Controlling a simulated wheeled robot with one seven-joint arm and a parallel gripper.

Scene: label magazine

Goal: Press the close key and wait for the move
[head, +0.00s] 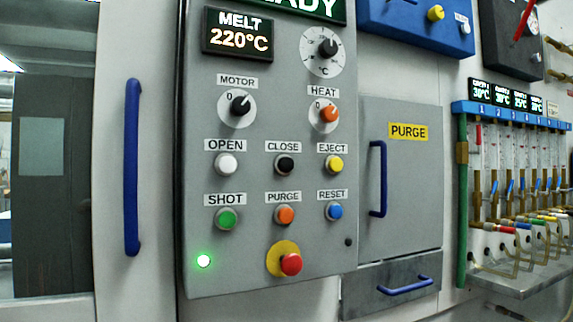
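The close key (284,164) is a black round button under a CLOSE label, in the middle row of the grey control panel (245,275). The white open key (227,164) is to its left and the yellow eject key (333,164) to its right. The display (238,38) above reads MELT 220°C. A green sign (310,8) at the top is cut off and ends in "ADY". A small green lamp (204,261) is lit at the lower left of the panel. My gripper is not in view.
A red emergency knob (290,264) sticks out below the green shot, orange purge and blue reset keys. A blue door handle (132,165) stands at the left. A purge door (405,185) and a flow-meter rack (510,115) are at the right.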

